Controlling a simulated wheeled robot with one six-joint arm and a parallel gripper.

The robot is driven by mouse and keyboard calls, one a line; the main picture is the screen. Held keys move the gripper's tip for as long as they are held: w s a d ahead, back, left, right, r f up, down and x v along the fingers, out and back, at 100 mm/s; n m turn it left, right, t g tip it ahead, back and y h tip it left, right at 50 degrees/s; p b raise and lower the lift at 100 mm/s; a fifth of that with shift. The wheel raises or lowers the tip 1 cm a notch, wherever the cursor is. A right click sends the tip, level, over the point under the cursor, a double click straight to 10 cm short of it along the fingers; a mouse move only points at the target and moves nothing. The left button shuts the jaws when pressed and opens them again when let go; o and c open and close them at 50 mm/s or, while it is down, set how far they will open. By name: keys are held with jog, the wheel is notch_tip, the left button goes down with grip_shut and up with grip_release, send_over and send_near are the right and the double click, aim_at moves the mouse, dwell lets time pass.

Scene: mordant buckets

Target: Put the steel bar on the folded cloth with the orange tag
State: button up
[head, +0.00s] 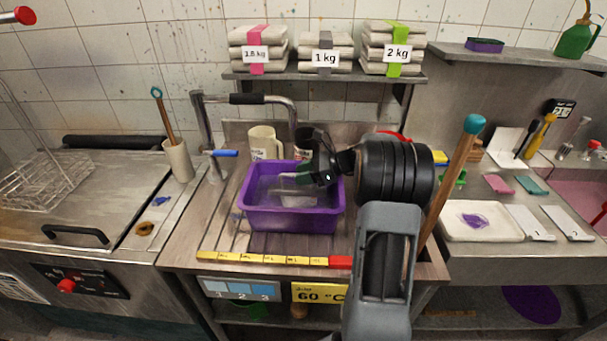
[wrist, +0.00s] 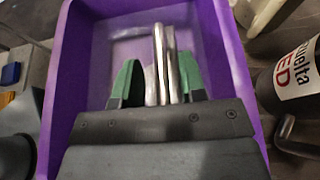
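The purple tub (head: 260,218) stands on the counter, with pale, shiny shapes inside. My gripper (head: 303,178) reaches over it from the right. In the wrist view my gripper (wrist: 158,78) points into the tub (wrist: 232,75). Its two green-padded fingers are spread apart, with narrow steel bar shapes (wrist: 158,50) between them. I cannot tell whether these are one bar with a reflection or several, or whether a finger touches them. Folded cloth stacks lie on the shelf, with a pink tag (head: 257,35), a grey tag (head: 325,41) and a green tag (head: 396,42). I see no orange tag.
A cream mug (head: 264,142) and a dark mug stand behind the tub; a dark labelled one (wrist: 290,75) is close right in the wrist view. A tap (head: 203,135) rises at the left. A yellow strip (head: 265,259) edges the front. A wooden handle (head: 450,175) leans at right.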

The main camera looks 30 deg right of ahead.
jog(key=shift+r, duration=0.2)
jog(key=v, duration=1.1)
jog(key=shift+s, duration=0.15)
jog(key=shift+s+a+r+n, duration=0.1)
jog(key=shift+s+a+n, duration=0.05)
jog(key=shift+a+n, duration=0.15)
jog(key=s+a+f+n+g+h, duration=0.1)
jog(key=s+a+n+g+h, duration=0.15)
jog(key=a+n, duration=0.35)
jog(key=s+a+n+g+h, duration=0.2)
jog(key=s+a+n+h, duration=0.15)
jog(key=a, duration=0.55)
jog(key=s+a+f+n+t+h, duration=0.1)
jog(key=s+a+f+n+h, duration=0.1)
jog(key=s+n, duration=0.3)
jog(key=s+a+f+n+h, duration=0.2)
jog(key=s+n, duration=0.4)
jog(key=n, duration=0.3)
jog(key=shift+a+t+h, duration=0.35)
jog(key=shift+a+h, duration=0.55)
jog(key=shift+a, duration=0.1)
jog(key=shift+s+f, duration=0.1)
jog(key=shift+s, duration=0.05)
